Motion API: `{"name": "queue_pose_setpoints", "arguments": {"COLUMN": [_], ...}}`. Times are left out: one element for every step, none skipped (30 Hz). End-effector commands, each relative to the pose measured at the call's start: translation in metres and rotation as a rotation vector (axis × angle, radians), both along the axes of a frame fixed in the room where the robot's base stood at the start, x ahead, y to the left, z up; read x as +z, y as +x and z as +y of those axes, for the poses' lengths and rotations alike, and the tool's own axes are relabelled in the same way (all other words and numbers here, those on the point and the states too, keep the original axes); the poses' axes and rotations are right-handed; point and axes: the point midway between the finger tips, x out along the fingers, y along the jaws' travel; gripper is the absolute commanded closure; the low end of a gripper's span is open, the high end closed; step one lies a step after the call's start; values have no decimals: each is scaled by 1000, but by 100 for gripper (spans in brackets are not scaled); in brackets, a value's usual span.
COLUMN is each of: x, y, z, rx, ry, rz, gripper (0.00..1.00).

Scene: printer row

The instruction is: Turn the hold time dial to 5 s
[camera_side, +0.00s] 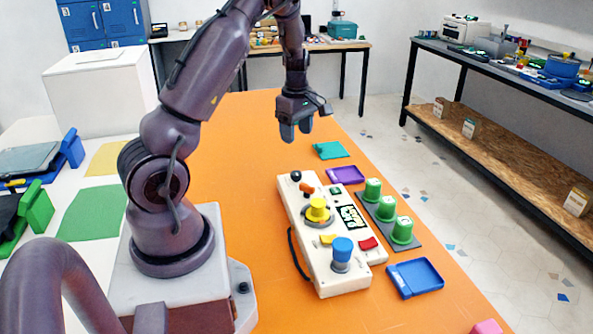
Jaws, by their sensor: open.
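A white control box (334,236) lies on the orange table. It carries a blue knob (342,250) at its near end and a yellow knob (318,208) near the middle. An orange control (307,187) and a black knob (296,176) sit toward its far end. A small display (352,217) is on its right side; its text is too small to read. I cannot tell which control is the hold time dial or what it is set to. My gripper (297,131) is open and empty, pointing down in the air beyond the box's far end, apart from every control.
Right of the box, several green cylinders (386,207) stand on a dark plate. A blue tray (415,278), a purple tray (346,175) and a teal piece (331,150) lie nearby. The orange table (232,135) is clear left of my gripper.

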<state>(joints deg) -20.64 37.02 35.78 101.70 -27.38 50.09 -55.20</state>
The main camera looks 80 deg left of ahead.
Motion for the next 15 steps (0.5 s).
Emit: {"name": "queue_pose_setpoints", "arguments": {"x": [-10, -15, -23, -29, -36, -45, -51, -58, -66, -72, -78, -85, -90, -94, -100], "y": [-1, -1, -1, -1, -2, -2, -1, -1, -1, -2, -1, -1, -1, -1, -1], "z": [-1, -1, -1, -1, 0, -1, -1, -1, -1, -1, -1, -1, -1, -1, -1], "rx": [1, 0, -1, -1, -1, 0, -2, -2, -1, -2, -3, -3, -3, -3, -3], "ry": [-4, -4, -4, -4, -4, -4, -4, -4, -4, -4, -3, -3, -3, -3, -3], "rz": [6, 6, 6, 7, 6, 7, 6, 7, 6, 7, 5, 5, 4, 5, 4], "gripper": [41, 41, 41, 41, 41, 41, 41, 41, 41, 41, 41, 41, 41, 41, 41]}}
